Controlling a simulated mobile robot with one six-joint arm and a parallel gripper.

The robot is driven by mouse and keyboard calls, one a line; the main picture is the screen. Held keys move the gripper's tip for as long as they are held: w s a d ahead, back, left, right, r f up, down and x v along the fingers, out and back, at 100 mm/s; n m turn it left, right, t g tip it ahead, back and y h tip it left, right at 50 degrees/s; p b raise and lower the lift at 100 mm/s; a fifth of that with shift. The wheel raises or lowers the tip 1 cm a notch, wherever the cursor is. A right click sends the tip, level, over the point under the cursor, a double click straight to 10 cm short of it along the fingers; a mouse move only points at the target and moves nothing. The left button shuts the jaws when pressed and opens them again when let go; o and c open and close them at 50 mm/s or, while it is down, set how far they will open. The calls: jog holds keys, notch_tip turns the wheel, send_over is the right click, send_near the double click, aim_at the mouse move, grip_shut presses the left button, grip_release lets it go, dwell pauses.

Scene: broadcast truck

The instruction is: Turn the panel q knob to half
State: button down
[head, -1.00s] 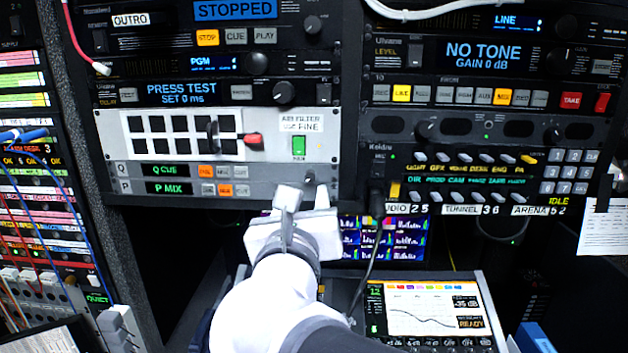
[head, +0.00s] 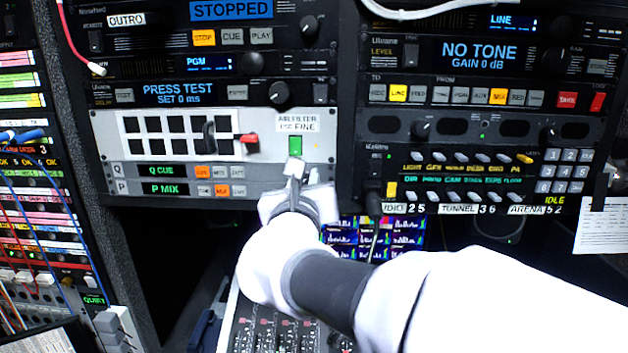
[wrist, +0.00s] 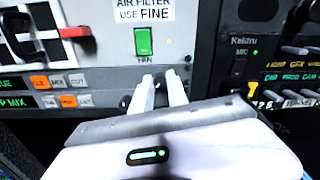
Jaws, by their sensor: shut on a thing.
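Panel Q (head: 128,172) is the upper of two narrow grey strips in the left rack, with a green "Q CUE" display and small buttons. Its right end is behind my gripper (head: 295,168). The gripper's two pale fingers point at the panel and are shut on the knob there, which the fingers hide, so its angle cannot be read. In the wrist view my gripper (wrist: 158,80) reaches the panel just below the green switch (wrist: 143,41). A small dark round part (wrist: 125,101) shows just left of the fingers.
Panel P (head: 128,188) lies directly below. The air filter panel (head: 266,148) with a red lever (head: 249,139) is just above. The right rack (head: 348,155) stands close on the right. Monitors (head: 385,238) sit below.

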jog(key=shift+f+b, duration=0.1)
jog(key=shift+b, duration=0.2)
jog(key=shift+f+m+b, duration=0.15)
jog(key=shift+m+b, duration=0.85)
jog(key=shift+b, duration=0.25)
jog(key=m+b, duration=0.2)
jog(key=b, duration=0.1)
jog(key=shift+m, duration=0.3)
jog(key=m+b, duration=0.4)
jog(key=shift+d+b, duration=0.1)
jog(key=shift+b, duration=0.3)
jog(key=shift+m+y+b, duration=0.3)
jog(key=shift+m+b, duration=6.6)
jog(key=shift+m, duration=1.9)
